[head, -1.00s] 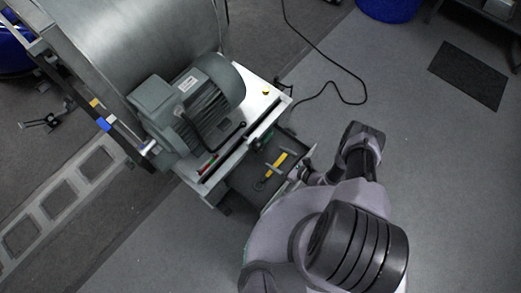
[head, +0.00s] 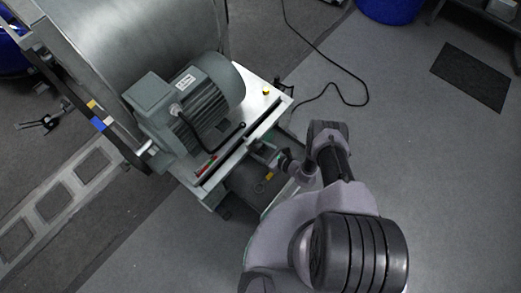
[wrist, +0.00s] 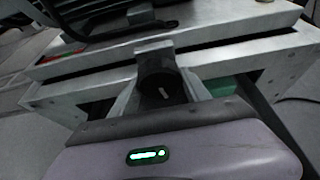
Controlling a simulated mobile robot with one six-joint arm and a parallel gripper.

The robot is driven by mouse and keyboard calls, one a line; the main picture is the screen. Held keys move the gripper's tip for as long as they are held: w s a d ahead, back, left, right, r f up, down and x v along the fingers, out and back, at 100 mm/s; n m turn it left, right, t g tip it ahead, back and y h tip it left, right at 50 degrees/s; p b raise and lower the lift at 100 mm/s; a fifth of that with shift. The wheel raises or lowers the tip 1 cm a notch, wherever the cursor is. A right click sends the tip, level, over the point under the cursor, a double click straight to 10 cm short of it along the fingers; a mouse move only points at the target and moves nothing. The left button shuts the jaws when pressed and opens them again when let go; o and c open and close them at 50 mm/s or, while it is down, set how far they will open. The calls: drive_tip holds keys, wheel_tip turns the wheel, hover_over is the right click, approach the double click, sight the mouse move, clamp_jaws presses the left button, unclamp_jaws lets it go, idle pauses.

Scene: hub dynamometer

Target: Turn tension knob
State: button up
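The tension knob (wrist: 165,92) is a dark round knob with a short white mark on its face. It shows in the wrist view at the front edge of the metal bench (wrist: 225,68). My gripper (wrist: 163,84) faces it, with one finger on each side of the knob. I cannot tell whether the fingers touch it or stand just apart. In the head view my gripper (head: 268,152) is at the bench's front right edge, and the knob is hidden there by my gripper and arm.
A grey-green motor (head: 200,100) sits on the bench beside a large metal drum (head: 130,40). A black bent handle (head: 225,138) lies near the bench edge. Below is a tray-like space with a yellow item (head: 269,176). A cable (head: 340,88) lies on the floor.

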drive_tip(key=c, duration=0.6)
drive_tip(key=shift+m+y, duration=0.3)
drive_tip(key=shift+m, duration=0.2)
drive_tip(key=shift+c, duration=0.2)
drive_tip(key=o, duration=1.4)
drive_tip(key=p+v, duration=0.6)
drive_tip(key=v, duration=1.1)
drive_tip(key=shift+d+r, duration=0.25)
